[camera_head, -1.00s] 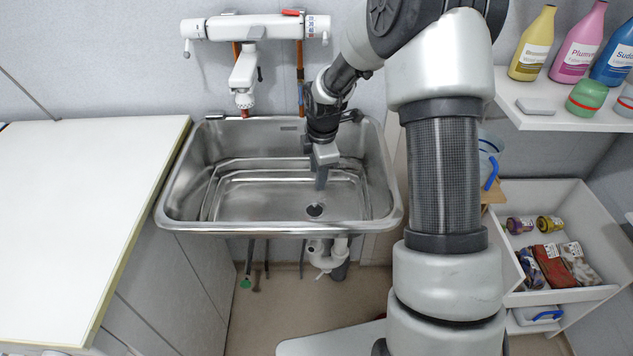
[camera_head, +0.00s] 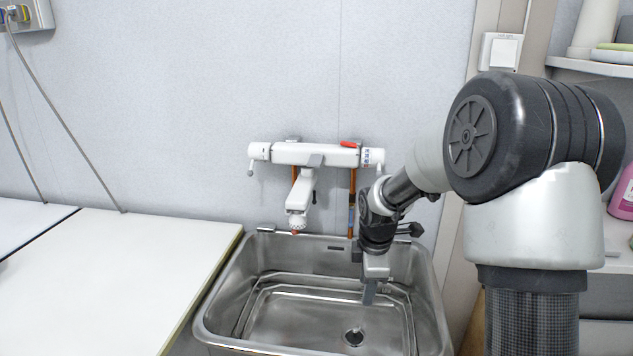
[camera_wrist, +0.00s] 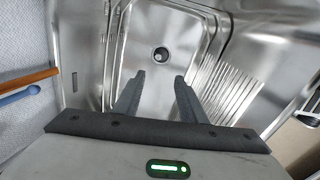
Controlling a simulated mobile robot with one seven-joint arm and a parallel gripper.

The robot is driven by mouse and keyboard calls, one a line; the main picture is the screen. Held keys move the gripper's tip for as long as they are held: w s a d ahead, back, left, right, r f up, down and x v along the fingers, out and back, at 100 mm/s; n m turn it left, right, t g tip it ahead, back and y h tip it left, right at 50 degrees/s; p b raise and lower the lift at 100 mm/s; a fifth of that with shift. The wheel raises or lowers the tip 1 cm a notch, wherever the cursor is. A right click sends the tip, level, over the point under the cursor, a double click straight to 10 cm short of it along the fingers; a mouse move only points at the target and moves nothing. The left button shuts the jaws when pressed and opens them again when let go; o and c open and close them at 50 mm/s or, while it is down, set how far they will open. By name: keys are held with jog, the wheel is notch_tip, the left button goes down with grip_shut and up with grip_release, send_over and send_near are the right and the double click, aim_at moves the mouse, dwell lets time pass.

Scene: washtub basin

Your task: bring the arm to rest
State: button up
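My gripper (camera_head: 369,292) hangs over the right part of the steel basin (camera_head: 262,312), pointing down. In the wrist view my gripper (camera_wrist: 157,95) shows two dark fingers standing apart with nothing between them. Beyond them lie the basin floor (camera_wrist: 186,40) and the round drain (camera_wrist: 160,54). The drain also shows in the head view (camera_head: 354,337). My arm reaches in from the right side of the head view, bent at the elbow. The front of the basin is cut off by the picture's lower edge.
A white wall tap (camera_head: 300,190) with a red lever is mounted above the basin, left of my arm. A white counter (camera_head: 120,270) adjoins the basin on the left, its visible top clear. A pink bottle (camera_head: 622,195) stands at the far right. A wall switch (camera_head: 500,52) is above.

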jog(key=s+r+m+t+h, duration=0.1)
jog(key=s+r+m, duration=0.7)
jog(key=s+r, duration=0.5)
jog(key=s+r+m+t, duration=0.1)
jog(key=s+r+m, duration=0.15)
jog(key=s, duration=0.25)
jog(key=s+r+m+y, duration=0.1)
jog(key=s+m, duration=0.3)
jog(key=s, duration=0.1)
jog(key=s+r+m+t, duration=0.1)
jog(key=s+r+m, duration=0.1)
jog(key=s+m, duration=0.15)
notch_tip(320, 180, up, 20)
jog(key=s+p, duration=0.1)
jog(key=p, duration=1.8)
jog(key=shift+a+f+n, duration=0.15)
jog(key=shift+a+n, duration=0.15)
